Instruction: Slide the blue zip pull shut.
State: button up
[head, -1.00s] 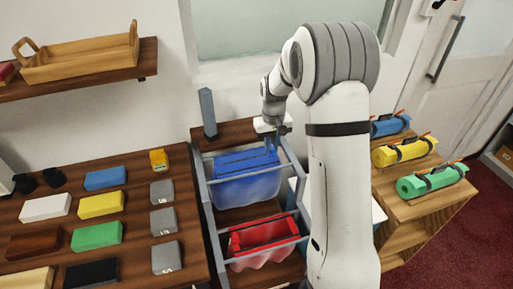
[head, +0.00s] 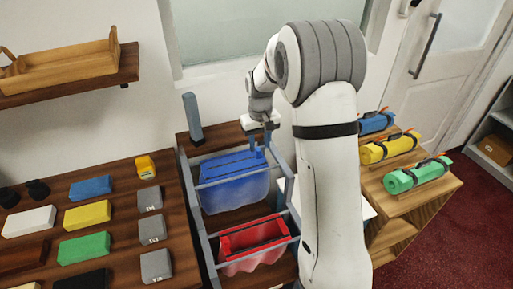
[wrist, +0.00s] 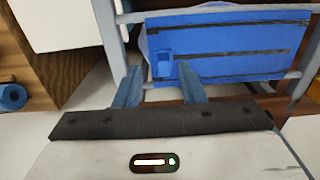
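The blue pouch (head: 235,190) hangs in a grey rail rack, with dark strips along its top. The small blue zip pull (wrist: 163,66) sits near the pouch's left end in the wrist view. My gripper (head: 262,143) is above the pouch's back right corner in the head view. In the wrist view my gripper (wrist: 158,68) has its fingers apart, with the zip pull showing between the tips. I cannot tell whether they touch it.
A red pouch (head: 252,250) hangs in the same rack (head: 207,232), nearer. A counter with coloured blocks (head: 88,213) stands at left. Rolled bundles (head: 418,174) lie on a wooden stand at right. A grey post (head: 192,118) rises behind the rack.

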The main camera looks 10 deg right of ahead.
notch_tip(320, 180, up, 6)
jog(key=shift+f+b, duration=0.1)
jog(key=shift+b, duration=0.2)
jog(key=shift+s, duration=0.2)
jog(key=s+r+t, duration=0.1)
jog(key=s+r, duration=0.6)
jog(key=s, duration=0.6)
jog(key=s+f+m+t, duration=0.1)
jog(key=s+t, duration=0.1)
jog(key=s, duration=1.3)
jog(key=shift+s+d+m, duration=0.3)
jog(key=shift+s+m, duration=0.05)
jog(key=shift+m, duration=0.05)
jog(key=shift+f, duration=0.1)
